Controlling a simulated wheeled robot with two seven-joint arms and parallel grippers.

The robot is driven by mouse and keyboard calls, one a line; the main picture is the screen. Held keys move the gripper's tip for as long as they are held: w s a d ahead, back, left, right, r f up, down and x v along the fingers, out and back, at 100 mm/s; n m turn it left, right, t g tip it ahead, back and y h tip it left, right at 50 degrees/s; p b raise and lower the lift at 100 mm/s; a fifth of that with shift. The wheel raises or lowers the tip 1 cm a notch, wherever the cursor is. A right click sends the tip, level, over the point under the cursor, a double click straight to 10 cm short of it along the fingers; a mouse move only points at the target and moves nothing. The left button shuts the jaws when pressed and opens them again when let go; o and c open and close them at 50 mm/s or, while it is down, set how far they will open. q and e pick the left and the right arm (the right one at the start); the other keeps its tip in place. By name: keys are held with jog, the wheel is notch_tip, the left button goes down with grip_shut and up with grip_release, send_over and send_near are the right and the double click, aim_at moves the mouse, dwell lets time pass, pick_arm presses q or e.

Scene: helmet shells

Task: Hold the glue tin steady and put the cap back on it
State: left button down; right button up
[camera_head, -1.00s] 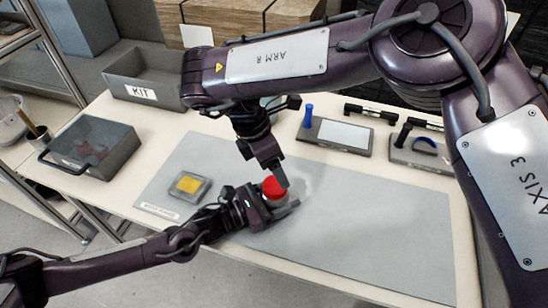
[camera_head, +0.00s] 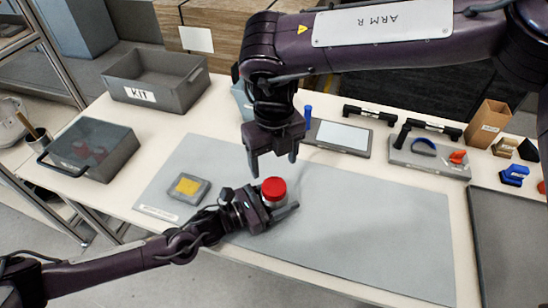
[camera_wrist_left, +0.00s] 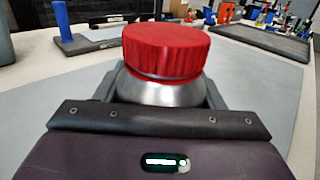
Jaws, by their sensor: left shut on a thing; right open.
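The glue tin (camera_head: 273,203) stands on the grey mat with the red cap (camera_head: 274,188) on its top. In the left wrist view the silver tin (camera_wrist_left: 158,91) is between my left gripper's fingers, and the red cap (camera_wrist_left: 166,50) sits over its neck, looking level, with a thin dark line beneath it. My left gripper (camera_head: 280,212) is shut on the tin from the left. My right gripper (camera_head: 272,168) is open and empty, pointing down above and just behind the cap, apart from it. The tin's lower part is hidden by my left gripper.
A small tray with a yellow pad (camera_head: 188,187) lies left on the mat (camera_head: 360,220). A lidded grey box (camera_head: 92,150) and the KIT bin (camera_head: 158,80) stand further left. Tool holders (camera_head: 342,136) line the back, and a dark tray (camera_head: 508,240) is right. The mat's right half is clear.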

aim_at(274, 186)
jog(key=shift+f, duration=0.1)
jog(key=shift+f, duration=3.95)
jog(key=shift+c, duration=0.3)
jog(key=c, duration=1)
jog(key=shift+o, duration=0.2)
jog(key=m, duration=0.4)
jog(key=shift+m, duration=0.4)
jog(key=m, duration=0.3)
jog(key=shift+m, duration=0.4)
jog(key=o, duration=1.1)
jog(key=shift+o, duration=0.2)
jog(key=shift+r, duration=0.1)
